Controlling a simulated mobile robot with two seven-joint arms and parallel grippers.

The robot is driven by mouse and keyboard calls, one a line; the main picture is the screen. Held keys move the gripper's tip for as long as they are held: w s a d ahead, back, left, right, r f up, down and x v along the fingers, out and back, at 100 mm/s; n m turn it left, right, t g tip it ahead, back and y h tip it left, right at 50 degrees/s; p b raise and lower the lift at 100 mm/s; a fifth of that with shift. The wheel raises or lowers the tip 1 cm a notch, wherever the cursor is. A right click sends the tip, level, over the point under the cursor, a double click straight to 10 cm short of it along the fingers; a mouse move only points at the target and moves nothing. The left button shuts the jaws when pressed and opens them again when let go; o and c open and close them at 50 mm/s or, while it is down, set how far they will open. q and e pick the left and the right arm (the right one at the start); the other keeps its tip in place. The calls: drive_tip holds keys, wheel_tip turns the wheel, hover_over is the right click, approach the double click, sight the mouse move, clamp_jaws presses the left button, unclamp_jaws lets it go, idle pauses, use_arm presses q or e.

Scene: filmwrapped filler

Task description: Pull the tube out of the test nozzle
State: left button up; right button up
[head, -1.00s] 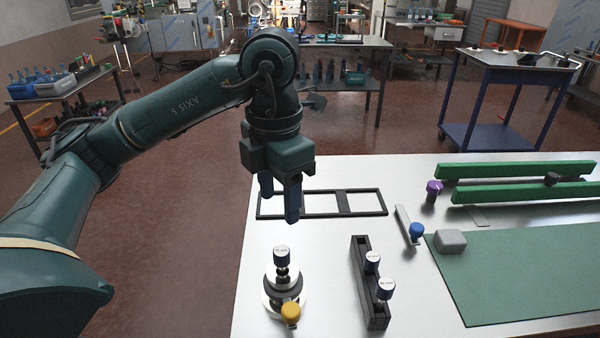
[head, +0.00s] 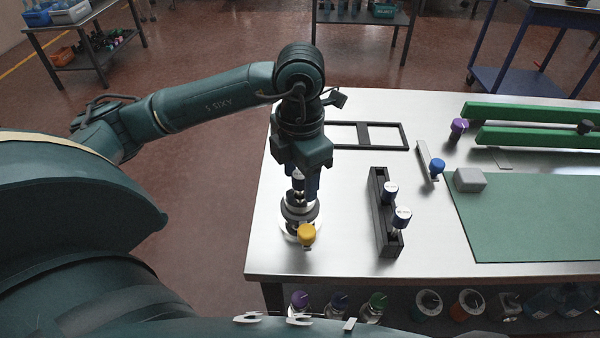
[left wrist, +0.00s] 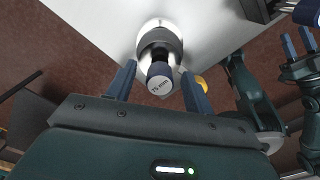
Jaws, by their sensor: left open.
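The test nozzle (head: 291,231) stands near the table's left front corner, with a yellow knob (head: 306,234) at its front. A tube with a dark blue rim and a white top marked 75 mm (left wrist: 161,86) stands upright in it. My left gripper (head: 305,192) points down over the nozzle. In the left wrist view its fingers (left wrist: 158,70) are open, one on each side of the tube's cap, with gaps showing. The head view partly hides the tube behind the gripper. My right gripper (left wrist: 299,44) shows at the upper right of the left wrist view, fingers apart and empty.
A black frame (head: 404,148) lies behind. A blue-knobbed bracket (head: 437,166), grey block (head: 470,180), green mat (head: 530,225) and green rails (head: 530,111) are further right.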

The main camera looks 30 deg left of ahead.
use_arm(q)
drive_tip(key=shift+f, duration=0.1)
drive_tip(key=shift+c, duration=0.2)
clamp_jaws()
idle(0.6)
